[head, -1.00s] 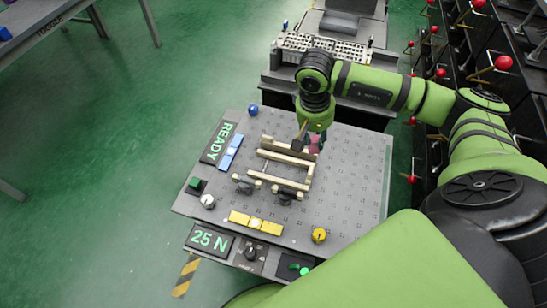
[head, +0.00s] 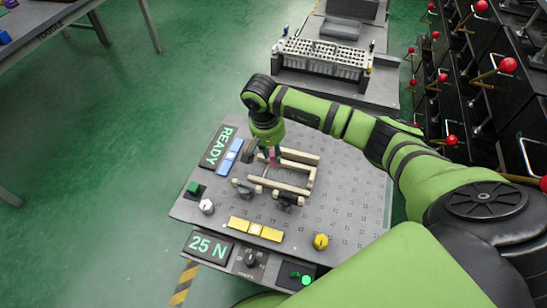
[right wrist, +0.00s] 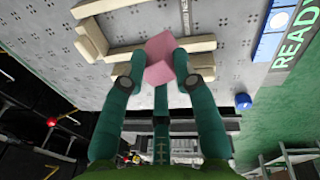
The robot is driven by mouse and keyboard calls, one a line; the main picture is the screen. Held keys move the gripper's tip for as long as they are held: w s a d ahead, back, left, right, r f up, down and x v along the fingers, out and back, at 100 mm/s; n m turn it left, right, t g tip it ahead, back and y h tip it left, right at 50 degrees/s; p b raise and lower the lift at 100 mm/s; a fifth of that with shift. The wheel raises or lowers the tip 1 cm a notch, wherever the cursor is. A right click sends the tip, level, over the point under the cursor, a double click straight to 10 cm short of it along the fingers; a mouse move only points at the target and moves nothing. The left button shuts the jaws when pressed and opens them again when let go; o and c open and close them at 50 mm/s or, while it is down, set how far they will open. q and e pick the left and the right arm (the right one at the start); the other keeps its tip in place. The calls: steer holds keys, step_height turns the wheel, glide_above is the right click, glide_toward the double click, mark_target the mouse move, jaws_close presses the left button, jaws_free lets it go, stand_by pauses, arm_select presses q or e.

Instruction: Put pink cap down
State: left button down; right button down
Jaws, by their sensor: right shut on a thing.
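The pink cap (right wrist: 160,57) is a pink block between the teal fingers of my right gripper (right wrist: 160,75) in the right wrist view. The gripper is shut on it. In the head view my right gripper (head: 270,153) is over the left part of the grey perforated board (head: 350,190), at the left end of the beige wooden bars. A sliver of the pink cap (head: 274,154) shows there, mostly hidden by the fingers. I cannot tell whether the cap touches a bar or the board. My left gripper is not in view.
Beige bars (head: 300,170) form a frame on the board, with dark clamps (head: 286,200) at its front. The board's right side is clear.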

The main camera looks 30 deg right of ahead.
mark_target(274, 160)
step_height(274, 160, down, 3)
steer(key=shift+f, duration=0.2)
steer(key=shift+f+b, duration=0.5)
steer(key=shift+b, duration=0.15)
steer(key=shift+f, duration=0.1)
steer(key=c, duration=0.9)
jaws_free()
steer(key=shift+c, duration=0.2)
